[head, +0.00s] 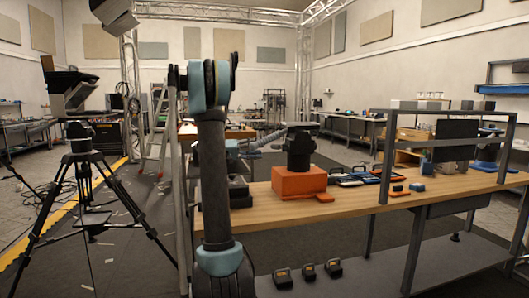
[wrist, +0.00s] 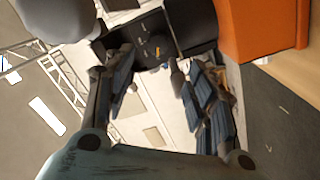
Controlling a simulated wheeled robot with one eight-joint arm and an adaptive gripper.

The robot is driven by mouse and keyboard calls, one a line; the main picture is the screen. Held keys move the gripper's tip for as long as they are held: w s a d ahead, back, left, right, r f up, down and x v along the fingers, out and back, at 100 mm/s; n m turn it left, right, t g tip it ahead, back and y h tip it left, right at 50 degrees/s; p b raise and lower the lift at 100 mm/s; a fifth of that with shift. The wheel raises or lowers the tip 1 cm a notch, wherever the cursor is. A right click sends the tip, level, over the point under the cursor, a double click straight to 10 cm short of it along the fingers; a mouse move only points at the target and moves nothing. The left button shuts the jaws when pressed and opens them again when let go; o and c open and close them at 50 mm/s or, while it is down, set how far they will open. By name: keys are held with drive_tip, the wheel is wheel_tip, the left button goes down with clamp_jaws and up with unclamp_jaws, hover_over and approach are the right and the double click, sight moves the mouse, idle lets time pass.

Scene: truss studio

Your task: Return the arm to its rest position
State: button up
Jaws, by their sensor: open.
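My gripper (wrist: 153,64) shows in the wrist view with its two dark, ribbed fingers spread apart and nothing between them. A black device with small markings (wrist: 157,45) lies beyond the fingertips, beside an orange block (wrist: 262,28); I cannot tell the gap. In the head view my arm (head: 213,170) stands upright left of the middle, with a bent teal joint at its top. A teal and grey part (head: 245,146) shows right of it, reaching toward the black device (head: 299,148) on the orange block (head: 299,182). The fingers are not clear in the head view.
The wooden workbench (head: 345,206) carries blue-and-black items (head: 357,178) and a dark monitor (head: 455,139) behind metal posts. Several small black-and-yellow items (head: 308,271) lie on its lower shelf. A black tripod (head: 88,195) and a ladder (head: 158,130) stand left.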

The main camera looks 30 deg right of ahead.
drive_tip(key=shift+v, duration=0.8)
